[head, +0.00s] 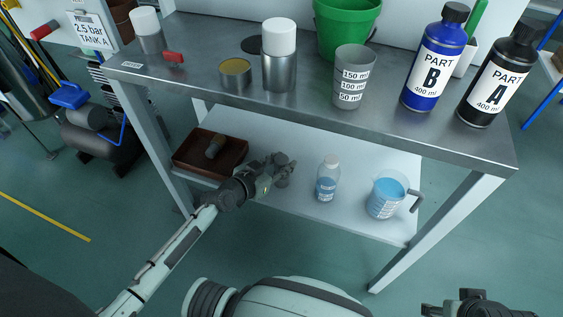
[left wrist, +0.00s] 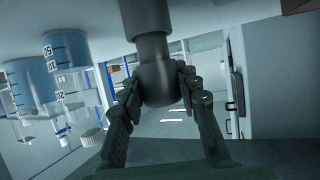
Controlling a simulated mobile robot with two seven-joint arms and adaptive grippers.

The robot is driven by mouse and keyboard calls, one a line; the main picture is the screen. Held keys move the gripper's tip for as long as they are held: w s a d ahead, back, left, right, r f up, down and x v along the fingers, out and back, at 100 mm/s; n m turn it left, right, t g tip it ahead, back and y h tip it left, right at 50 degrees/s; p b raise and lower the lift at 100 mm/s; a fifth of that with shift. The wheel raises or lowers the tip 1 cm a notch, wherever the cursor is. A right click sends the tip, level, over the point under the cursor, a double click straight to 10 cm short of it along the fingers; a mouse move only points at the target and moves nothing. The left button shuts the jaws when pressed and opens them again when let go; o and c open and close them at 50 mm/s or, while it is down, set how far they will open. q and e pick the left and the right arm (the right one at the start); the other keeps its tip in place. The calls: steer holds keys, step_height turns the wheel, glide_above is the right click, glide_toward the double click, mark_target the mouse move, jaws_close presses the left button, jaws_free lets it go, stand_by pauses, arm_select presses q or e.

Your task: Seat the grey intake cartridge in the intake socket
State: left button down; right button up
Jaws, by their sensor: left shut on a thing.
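My left gripper (head: 284,168) is over the lower shelf, between the brown tray and the clear bottle. In the left wrist view, which looks upside down, the left gripper (left wrist: 160,82) is shut on a dark grey stepped cylinder (left wrist: 151,45), which I take to be the grey intake cartridge. Its wider end runs out of the top of that view, so I cannot tell whether it touches anything. I cannot make out the intake socket in either view. My right gripper (head: 478,301) is at the bottom right, partly cut off, its fingers unclear.
The brown tray (head: 181,158) holds a brush-like item (head: 215,146). A clear bottle (head: 327,181) and a jug (head: 384,196) of blue liquid stand on the lower shelf (head: 290,200). The metal bench top (head: 200,48) above carries cans, a grey cup, a green pot and labelled bottles.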

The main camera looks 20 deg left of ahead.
mark_target(281, 159)
arm_select(q)
steer(key=shift+r+p, duration=1.2)
steer(key=shift+r, duration=0.15)
steer(key=shift+r+p, duration=0.8)
steer(key=shift+r, duration=1.7)
